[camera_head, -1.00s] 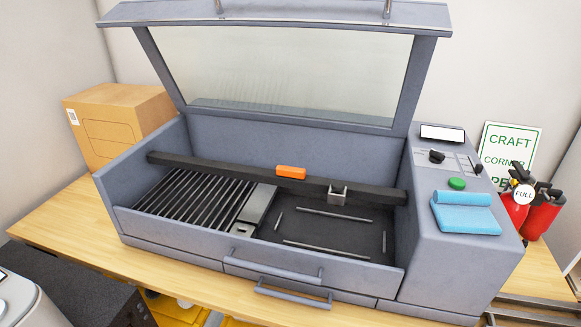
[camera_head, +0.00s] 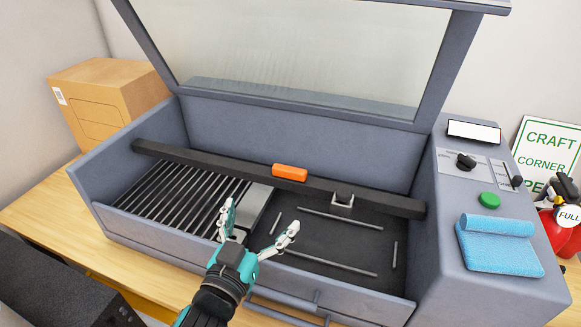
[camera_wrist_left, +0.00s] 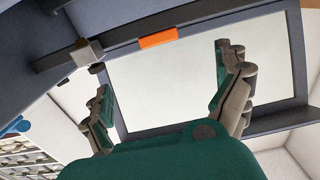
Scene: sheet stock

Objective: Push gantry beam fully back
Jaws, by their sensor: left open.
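The gantry beam (camera_head: 240,170) is a dark bar running across the inside of the open grey machine, toward the rear of the bed. An orange block (camera_head: 289,172) sits on its middle, and a small grey carriage (camera_head: 343,198) sits further right on it. The beam also shows at the top of the left wrist view (camera_wrist_left: 120,46), with the orange block (camera_wrist_left: 158,38). My left gripper (camera_head: 259,225) is open and empty over the front part of the bed, in front of the beam and apart from it. My right gripper is not in view.
The machine's glass lid (camera_head: 300,60) stands raised behind. The bed has slats (camera_head: 175,195) at left and loose thin rods (camera_head: 340,219) at right. A blue cloth (camera_head: 500,245) and green button (camera_head: 489,200) are on the right panel. A cardboard box (camera_head: 110,100) stands left.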

